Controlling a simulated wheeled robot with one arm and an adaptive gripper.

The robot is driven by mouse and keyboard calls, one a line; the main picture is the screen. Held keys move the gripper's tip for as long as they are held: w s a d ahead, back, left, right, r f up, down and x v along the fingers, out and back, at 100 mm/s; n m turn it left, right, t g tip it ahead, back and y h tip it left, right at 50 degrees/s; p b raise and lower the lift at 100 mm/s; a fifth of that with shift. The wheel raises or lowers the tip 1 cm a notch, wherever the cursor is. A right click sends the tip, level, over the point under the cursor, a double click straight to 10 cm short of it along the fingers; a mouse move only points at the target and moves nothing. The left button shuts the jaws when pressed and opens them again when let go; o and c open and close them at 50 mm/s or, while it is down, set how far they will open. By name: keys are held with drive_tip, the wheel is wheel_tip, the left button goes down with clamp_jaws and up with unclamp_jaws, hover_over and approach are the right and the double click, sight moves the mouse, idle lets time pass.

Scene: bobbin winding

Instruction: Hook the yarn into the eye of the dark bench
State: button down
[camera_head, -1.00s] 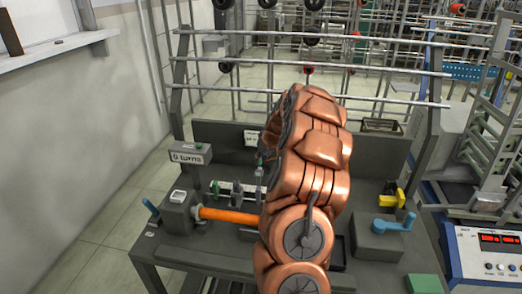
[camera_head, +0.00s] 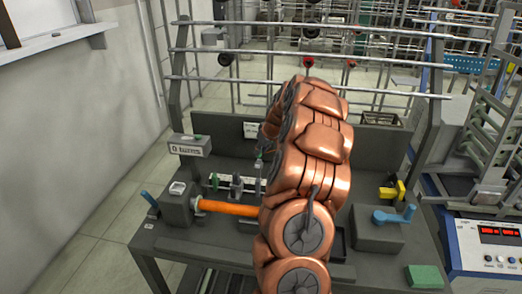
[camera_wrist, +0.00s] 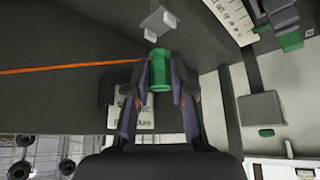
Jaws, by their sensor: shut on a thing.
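My gripper (camera_wrist: 160,85) is shut on a green piece (camera_wrist: 160,68), seen in the wrist view. A taut orange yarn (camera_wrist: 70,67) runs from the left edge to the gripper at the green piece. A light grey bracket (camera_wrist: 158,22) with small pegs lies just beyond the green piece; I cannot tell whether it is the eye, and no yarn shows on it. The dark bench (camera_head: 170,243) stands in the head view, with an orange bobbin (camera_head: 228,208) lying along it. My copper arm hides the bench's middle and most of the gripper there.
A grey counter box (camera_head: 190,146) stands at the bench's back left. A blue-handled block (camera_head: 378,232), a yellow part (camera_head: 393,190) and a green block (camera_head: 424,276) are on the right. A rail rack rises behind. A scale (camera_wrist: 238,20) lies at upper right in the wrist view.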

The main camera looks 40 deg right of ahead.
drive_tip(key=shift+f+b, duration=1.55)
drive_tip(key=shift+f, duration=0.5)
drive_tip(key=shift+w+a, duration=0.1)
drive_tip(key=shift+w+a+r, duration=0.1)
drive_tip(key=shift+w+a, duration=0.6)
drive_tip(key=shift+w, duration=0.3)
drive_tip(key=shift+w+a+r, duration=0.1)
drive_tip(key=shift+w+a, duration=0.6)
drive_tip(key=shift+w, duration=0.25)
drive_tip(key=shift+r, duration=0.15)
drive_tip(key=shift+w+a+r, duration=0.15)
drive_tip(key=shift+w+r, duration=0.05)
drive_tip(key=shift+r, duration=0.9)
drive_tip(key=shift+w+a+r, duration=0.1)
drive_tip(key=shift+w+r, duration=0.1)
drive_tip(key=shift+r, duration=0.9)
